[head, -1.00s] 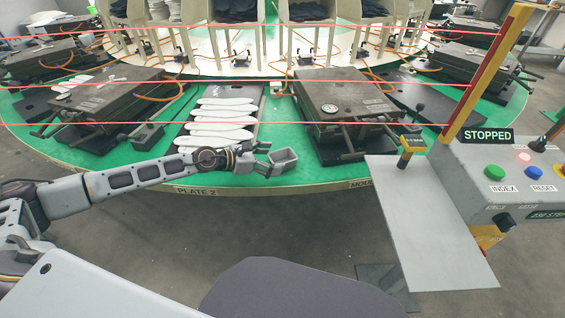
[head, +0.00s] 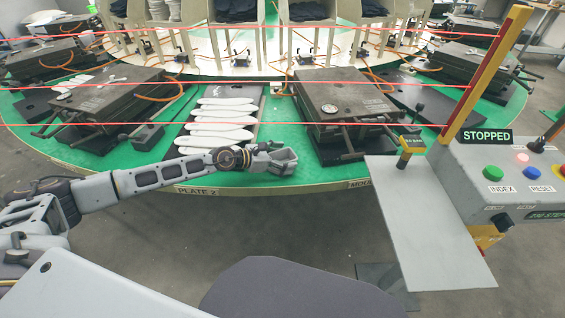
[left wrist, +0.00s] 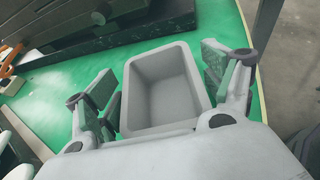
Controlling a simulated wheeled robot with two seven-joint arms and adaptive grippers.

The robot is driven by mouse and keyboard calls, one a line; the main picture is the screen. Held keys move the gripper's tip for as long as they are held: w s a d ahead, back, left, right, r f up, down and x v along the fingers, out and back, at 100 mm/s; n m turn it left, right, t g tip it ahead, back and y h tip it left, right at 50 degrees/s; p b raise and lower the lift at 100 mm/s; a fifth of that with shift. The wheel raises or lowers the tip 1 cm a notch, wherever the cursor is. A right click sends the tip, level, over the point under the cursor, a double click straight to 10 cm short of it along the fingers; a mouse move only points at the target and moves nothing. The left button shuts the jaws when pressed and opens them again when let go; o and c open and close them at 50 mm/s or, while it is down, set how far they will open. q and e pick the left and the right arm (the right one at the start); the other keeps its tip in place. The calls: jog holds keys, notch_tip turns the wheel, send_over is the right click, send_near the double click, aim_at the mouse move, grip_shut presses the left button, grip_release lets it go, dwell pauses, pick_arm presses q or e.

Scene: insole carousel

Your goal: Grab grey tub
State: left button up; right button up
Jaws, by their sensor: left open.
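The grey tub (head: 289,160) is a small, open, empty box on the green carousel surface near its front edge. In the left wrist view the tub (left wrist: 166,88) lies between the two fingers of my left gripper (left wrist: 163,98). In the head view my left gripper (head: 280,159) reaches in from the left and overlaps the tub. Its jaws are open, one finger on each side of the tub. The left finger is close to the tub's wall; whether it touches cannot be told. My right gripper does not show.
White insoles (head: 222,122) lie in a row on a dark plate left of the tub. A dark mould (head: 345,97) stands behind and right of it. A grey shelf (head: 425,215) and a control box (head: 495,175) reading STOPPED are at the right. Red beams cross above the carousel.

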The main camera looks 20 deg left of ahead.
pick_arm(q)
jog(key=c, duration=1.1)
jog(key=shift+r, duration=0.2)
